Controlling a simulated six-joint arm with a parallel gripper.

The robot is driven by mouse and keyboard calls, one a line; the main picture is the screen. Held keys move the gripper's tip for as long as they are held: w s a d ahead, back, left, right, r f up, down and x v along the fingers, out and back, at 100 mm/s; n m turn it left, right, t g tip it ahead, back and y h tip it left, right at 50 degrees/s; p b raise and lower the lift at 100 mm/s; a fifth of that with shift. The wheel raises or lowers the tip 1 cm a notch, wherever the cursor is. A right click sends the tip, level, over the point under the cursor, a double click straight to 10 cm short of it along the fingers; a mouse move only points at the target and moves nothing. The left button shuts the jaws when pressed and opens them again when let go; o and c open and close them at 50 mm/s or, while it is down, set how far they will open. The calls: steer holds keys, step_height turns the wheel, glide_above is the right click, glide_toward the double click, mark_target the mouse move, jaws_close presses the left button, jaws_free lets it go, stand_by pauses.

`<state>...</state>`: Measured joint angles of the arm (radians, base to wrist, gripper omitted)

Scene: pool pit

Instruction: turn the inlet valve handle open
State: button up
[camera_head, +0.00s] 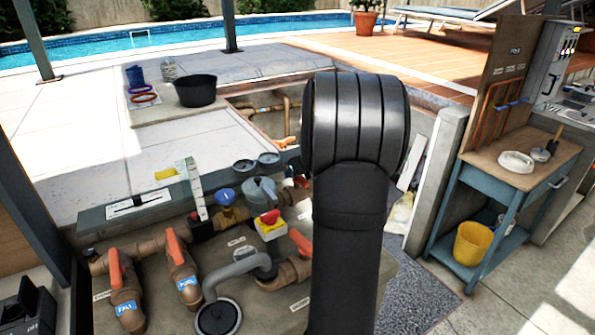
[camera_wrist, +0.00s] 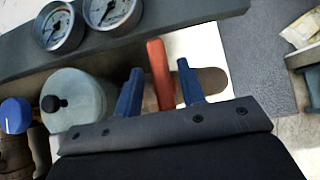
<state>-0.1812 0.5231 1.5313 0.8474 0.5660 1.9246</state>
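In the wrist view, an orange-red valve handle (camera_wrist: 160,75) stands between the two blue fingers of my gripper (camera_wrist: 158,92). The fingers are apart, with a narrow gap showing on each side of the handle, so my gripper is open around it. The foot of the handle is partly hidden by the gripper body. In the head view my dark arm hides the gripper and most of this handle. Other orange handles show there: one at the front left (camera_head: 115,268), one beside it (camera_head: 175,247) and one near my arm (camera_head: 300,242).
A pale jar (camera_wrist: 80,100), a blue cap (camera_wrist: 15,115) and two gauges (camera_wrist: 105,12) are left of my gripper. A red button on a yellow box (camera_head: 270,225) and a grey hose (camera_head: 240,268) are near my arm. A workbench (camera_head: 520,165) stands at right.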

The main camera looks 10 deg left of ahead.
jaws_close()
steer(key=shift+n, duration=0.4)
steer(key=n+g+y, duration=0.2)
steer(key=n+g, duration=0.1)
steer(key=shift+n, duration=0.4)
steer(key=n+g, duration=0.3)
steer(key=n, duration=0.1)
steer(key=shift+y, duration=0.3)
steer(key=n+g, duration=0.4)
steer(key=n, duration=0.1)
steer(key=shift+h, duration=0.4)
steer(key=n+g+h, duration=0.1)
steer(key=n+g, duration=0.1)
steer(key=n, duration=0.2)
steer(key=shift+g+h, duration=0.3)
steer(key=shift+h, duration=0.1)
steer(key=shift+n, duration=0.3)
